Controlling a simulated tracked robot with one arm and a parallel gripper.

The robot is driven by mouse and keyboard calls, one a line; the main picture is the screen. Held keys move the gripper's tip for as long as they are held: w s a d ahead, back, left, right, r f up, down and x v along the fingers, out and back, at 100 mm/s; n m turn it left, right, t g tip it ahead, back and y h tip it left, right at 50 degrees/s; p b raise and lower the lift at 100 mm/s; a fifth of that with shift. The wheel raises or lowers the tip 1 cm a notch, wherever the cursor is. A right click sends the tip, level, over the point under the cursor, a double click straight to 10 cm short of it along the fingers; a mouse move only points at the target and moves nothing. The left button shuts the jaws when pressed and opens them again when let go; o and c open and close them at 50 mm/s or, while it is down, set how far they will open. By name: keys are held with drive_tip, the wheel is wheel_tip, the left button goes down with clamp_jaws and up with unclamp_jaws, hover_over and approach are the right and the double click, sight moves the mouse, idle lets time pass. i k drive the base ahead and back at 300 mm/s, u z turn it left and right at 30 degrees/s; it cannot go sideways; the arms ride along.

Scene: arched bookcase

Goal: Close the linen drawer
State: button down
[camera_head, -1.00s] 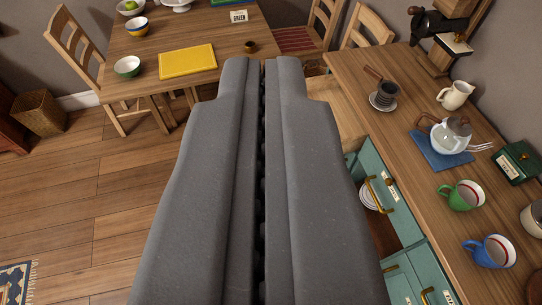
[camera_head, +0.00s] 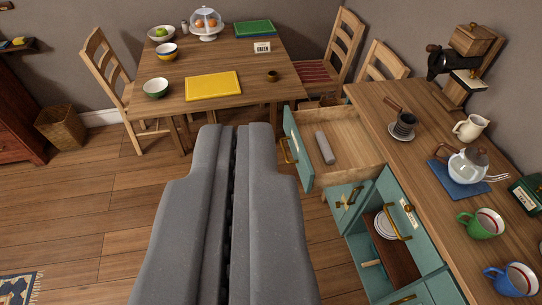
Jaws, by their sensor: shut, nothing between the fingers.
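A wooden drawer with a teal front (camera_head: 298,150) and a brass handle is pulled out from the left side of the counter. I take it to be the linen drawer, though no readable label shows on it. A grey rolled or bar-shaped item (camera_head: 324,147) lies inside. My gripper (camera_head: 235,127) is shut and empty, pointing forward. Its tips appear to the left of the drawer front, with a narrow gap in the picture; the true depth between them is hard to judge.
Below the drawer, a teal cupboard with open fronts (camera_head: 408,215) holds white plates (camera_head: 385,227). The counter (camera_head: 440,150) carries mugs, a glass pot and a grinder. A dining table (camera_head: 225,65) with chairs stands ahead. The floor at left (camera_head: 95,205) is clear.

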sight(358, 157)
drive_tip(key=u, duration=0.05)
drive_tip(key=i, duration=0.95)
drive_tip(key=z, duration=0.4)
